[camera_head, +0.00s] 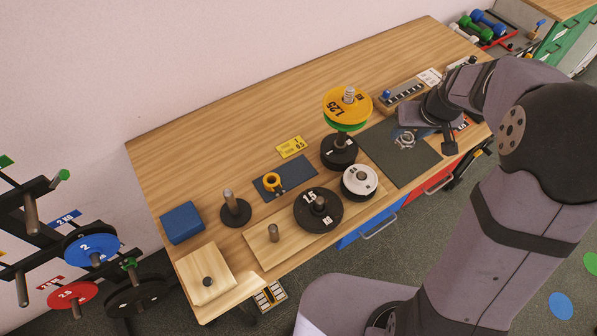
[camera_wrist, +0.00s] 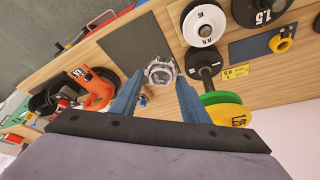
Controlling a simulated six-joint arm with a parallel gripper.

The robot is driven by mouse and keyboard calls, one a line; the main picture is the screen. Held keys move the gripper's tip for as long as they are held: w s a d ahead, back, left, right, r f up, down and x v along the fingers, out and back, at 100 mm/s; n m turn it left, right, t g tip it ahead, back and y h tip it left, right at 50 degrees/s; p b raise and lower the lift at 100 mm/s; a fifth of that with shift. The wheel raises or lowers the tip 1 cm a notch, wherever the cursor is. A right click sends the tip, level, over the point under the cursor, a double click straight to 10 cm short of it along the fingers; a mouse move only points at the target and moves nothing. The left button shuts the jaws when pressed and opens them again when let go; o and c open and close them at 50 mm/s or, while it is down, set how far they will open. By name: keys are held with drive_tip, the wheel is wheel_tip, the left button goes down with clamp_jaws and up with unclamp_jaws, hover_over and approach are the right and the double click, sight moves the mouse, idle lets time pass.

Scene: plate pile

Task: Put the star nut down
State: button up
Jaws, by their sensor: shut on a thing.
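The star nut (camera_head: 404,140) is a small silver ring with a knobbly rim. In the head view it shows over the dark grey mat (camera_head: 398,168) at the right of the table. In the wrist view the star nut (camera_wrist: 160,73) sits between the two blue fingertips of my gripper (camera_wrist: 160,84), which is shut on it. The mat (camera_wrist: 137,42) lies beyond it there. I cannot tell how far the nut is above the mat. My arm hides part of the table around it.
A post with a yellow plate (camera_head: 335,106) and a green plate stands left of the mat. A white plate (camera_head: 368,182) and a large black plate (camera_head: 308,222) lie nearer the front edge. A wooden rack (camera_head: 406,92) is behind the mat. The mat's front part is clear.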

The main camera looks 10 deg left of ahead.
drive_tip(key=s+d+f+m+b, duration=0.1)
drive_tip(key=s+d+f+m, duration=0.1)
drive_tip(key=s+d+f, duration=0.4)
drive_tip(key=shift+m+h, duration=0.3)
drive_tip(key=shift+h, duration=0.2)
drive_tip(key=w+a+f+b, duration=0.1)
drive_tip(key=w+a+b, duration=0.1)
drive_tip(key=a, duration=0.3)
drive_tip(key=w+a+f+b, duration=0.2)
drive_tip(key=a+b, duration=0.3)
drive_tip(key=a, duration=0.1)
drive_tip(key=w+a+f+b, duration=0.1)
drive_tip(key=w+a+b, duration=0.1)
drive_tip(key=a+b, duration=0.2)
drive_tip(key=shift+a+f, duration=0.2)
drive_tip(key=shift+a, duration=0.8)
drive_tip(key=a+m+h+b, duration=0.1)
drive_tip(key=a+m+b, duration=0.2)
drive_tip(key=a+b, duration=0.95)
drive_tip(key=shift+s+a+f+p, duration=0.15)
drive_tip(key=shift+a+f+p, duration=0.5)
drive_tip(key=shift+f+p, duration=0.7)
drive_tip(key=shift+s+a+f+p, duration=0.15)
drive_tip(key=shift+a+f+p, duration=0.55)
drive_tip(key=shift+f, duration=1.3)
drive_tip(key=shift+s+a+f+p, duration=0.15)
drive_tip(key=shift+a+f+p, duration=0.45)
drive_tip(key=shift+f+p, duration=0.8)
drive_tip(key=shift+f+b, duration=0.35)
drive_tip(key=shift+b, duration=0.05)
